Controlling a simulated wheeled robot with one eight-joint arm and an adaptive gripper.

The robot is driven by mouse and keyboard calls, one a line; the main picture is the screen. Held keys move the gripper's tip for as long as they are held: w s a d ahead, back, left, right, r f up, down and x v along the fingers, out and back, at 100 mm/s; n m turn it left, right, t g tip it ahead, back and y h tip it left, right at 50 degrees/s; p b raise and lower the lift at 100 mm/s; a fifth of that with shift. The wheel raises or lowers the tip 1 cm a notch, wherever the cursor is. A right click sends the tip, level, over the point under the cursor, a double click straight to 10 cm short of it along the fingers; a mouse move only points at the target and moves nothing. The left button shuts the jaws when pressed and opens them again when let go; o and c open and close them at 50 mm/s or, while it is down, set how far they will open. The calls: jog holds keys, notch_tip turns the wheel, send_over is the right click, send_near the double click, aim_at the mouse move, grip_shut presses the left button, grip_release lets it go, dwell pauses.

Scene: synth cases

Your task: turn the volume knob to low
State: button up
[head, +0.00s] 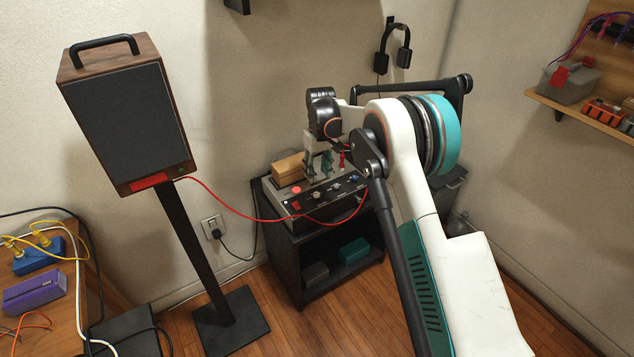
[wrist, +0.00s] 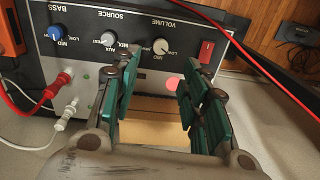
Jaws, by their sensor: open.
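The amplifier (head: 318,203) has a dark sloping front panel, and its printing is upside down in the wrist view. The volume knob (wrist: 160,46) is pale and round, below the word VOLUME, with LOW and MID marks near it. Its pointer is too small to read surely. In the head view this knob (head: 311,198) sits near the red switch. My gripper (wrist: 160,78) has green finger pads, spread apart with nothing held. The knob lies just beyond the fingertips, apart from them. The gripper (head: 318,165) also shows above the amplifier in the head view.
A tan box (head: 290,168) sits on the amplifier. Red cable (head: 240,216) runs to the speaker (head: 122,110). Plugs stand near the fingers.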

jog(key=shift+r, duration=1.5)
jog(key=s+d+r+m+t, duration=0.2)
jog(key=s+d+r, duration=0.55)
jog(key=r, duration=0.45)
jog(key=s+d+r+m+t, duration=0.1)
jog(key=s+d+r, duration=0.5)
jog(key=s+r, duration=0.4)
jog(key=s+d+r+m+t, duration=0.1)
jog(key=s+d+r, duration=0.15)
jog(key=s, duration=0.45)
jog(key=s+d+r+m+t, duration=0.1)
jog(key=s+d, duration=0.2)
jog(key=s, duration=0.4)
jog(key=s+d+f+t, duration=0.1)
jog(key=s+d+f, duration=0.1)
jog(key=s, duration=0.4)
jog(key=s+d+f+m+t, duration=0.1)
jog(key=s+f, duration=0.2)
jog(key=s, duration=0.3)
jog(key=shift+s+d+f, duration=0.2)
jog(key=shift+s+d, duration=0.2)
